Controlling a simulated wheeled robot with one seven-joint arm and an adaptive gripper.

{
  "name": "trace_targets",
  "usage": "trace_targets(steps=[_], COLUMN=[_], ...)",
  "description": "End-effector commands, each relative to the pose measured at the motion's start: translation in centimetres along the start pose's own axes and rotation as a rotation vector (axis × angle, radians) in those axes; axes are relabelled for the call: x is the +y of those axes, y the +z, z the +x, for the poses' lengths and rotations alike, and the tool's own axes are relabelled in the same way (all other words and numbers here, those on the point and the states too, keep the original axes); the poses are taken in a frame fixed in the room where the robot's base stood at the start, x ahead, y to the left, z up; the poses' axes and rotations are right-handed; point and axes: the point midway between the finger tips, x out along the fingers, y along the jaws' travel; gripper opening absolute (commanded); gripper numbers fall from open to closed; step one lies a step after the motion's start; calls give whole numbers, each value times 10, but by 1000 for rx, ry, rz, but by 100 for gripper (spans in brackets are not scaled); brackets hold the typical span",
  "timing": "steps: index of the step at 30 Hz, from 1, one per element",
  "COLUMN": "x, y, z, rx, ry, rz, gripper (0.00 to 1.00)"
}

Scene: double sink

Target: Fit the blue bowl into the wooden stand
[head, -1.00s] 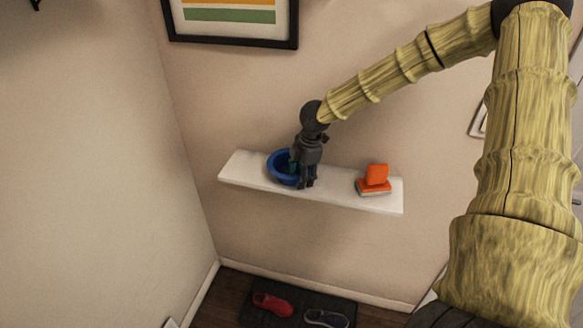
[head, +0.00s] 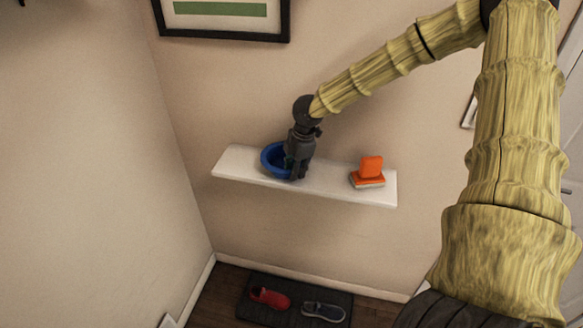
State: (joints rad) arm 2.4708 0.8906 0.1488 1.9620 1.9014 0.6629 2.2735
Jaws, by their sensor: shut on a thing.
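The blue bowl (head: 269,161) is on or just above the left half of a white wall shelf (head: 235,165). Its opening faces up and its right side is partly hidden by my gripper. My gripper (head: 297,174) points down at the bowl's right side and is shut on its rim. I cannot tell whether the bowl touches the shelf. No wooden stand shows in the head view.
An orange object (head: 370,168) with a grey underside sits on the shelf's right part. The shelf between it and my gripper is clear. A framed picture (head: 225,22) hangs above.

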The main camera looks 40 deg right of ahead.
Motion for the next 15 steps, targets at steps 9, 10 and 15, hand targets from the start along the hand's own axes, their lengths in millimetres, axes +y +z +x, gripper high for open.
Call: trace_targets(steps=[9,10,15], x=[5,6,-14], y=[-3,-3,-2], z=[-23,-28,-37], rx=[1,1,2], ry=[5,6,3], rz=[-1,-1,-1], gripper=[0,0,0])
